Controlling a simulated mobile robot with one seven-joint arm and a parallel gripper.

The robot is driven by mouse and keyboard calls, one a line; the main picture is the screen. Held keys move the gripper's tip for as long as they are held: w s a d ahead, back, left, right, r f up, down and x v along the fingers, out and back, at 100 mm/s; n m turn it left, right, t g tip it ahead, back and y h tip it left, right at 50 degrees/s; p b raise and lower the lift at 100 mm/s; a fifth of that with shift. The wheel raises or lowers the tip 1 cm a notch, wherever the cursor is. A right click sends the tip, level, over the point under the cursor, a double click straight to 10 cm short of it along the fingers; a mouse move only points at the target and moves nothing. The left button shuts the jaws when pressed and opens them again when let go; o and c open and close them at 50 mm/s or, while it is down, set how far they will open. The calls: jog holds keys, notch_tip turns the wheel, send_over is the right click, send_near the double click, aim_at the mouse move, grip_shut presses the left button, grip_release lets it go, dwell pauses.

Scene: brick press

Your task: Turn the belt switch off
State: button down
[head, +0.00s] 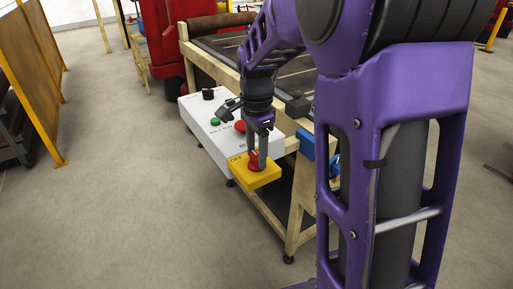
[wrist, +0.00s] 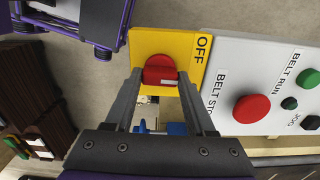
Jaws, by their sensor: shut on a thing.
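The belt switch is a red knob (wrist: 160,70) on a yellow plate (wrist: 144,46) marked OFF. In the wrist view the knob lies between the tips of my gripper (wrist: 160,84), which is shut on it. The head view shows the yellow plate (head: 268,178) at the near end of a white control panel, with my gripper (head: 257,162) coming down from above onto the red knob (head: 253,160). The fingers hide part of the knob, and I cannot tell its exact turn angle.
The white panel (head: 200,124) carries a red BELT STOP button (wrist: 251,109), a green BELT RUN button (wrist: 308,78) and black knobs close to my gripper. A wooden-framed conveyor (head: 294,222) stands behind it. An orange screen (head: 33,75) is at left. The floor (head: 130,200) in front is clear.

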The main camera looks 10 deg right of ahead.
aim_at(257, 155)
jog(key=n+p, duration=0.1)
jog(key=n, duration=0.3)
jog(key=shift+r+n, duration=0.1)
jog(key=shift+n, duration=0.2)
jog(key=n+p, duration=0.1)
jog(key=n, duration=0.3)
jog(key=shift+n, duration=0.3)
jog(key=shift+c, duration=1.2)
grip_release()
notch_tip(257, 155, up, 17)
jog(key=p, duration=0.1)
jog(key=shift+r, duration=0.15)
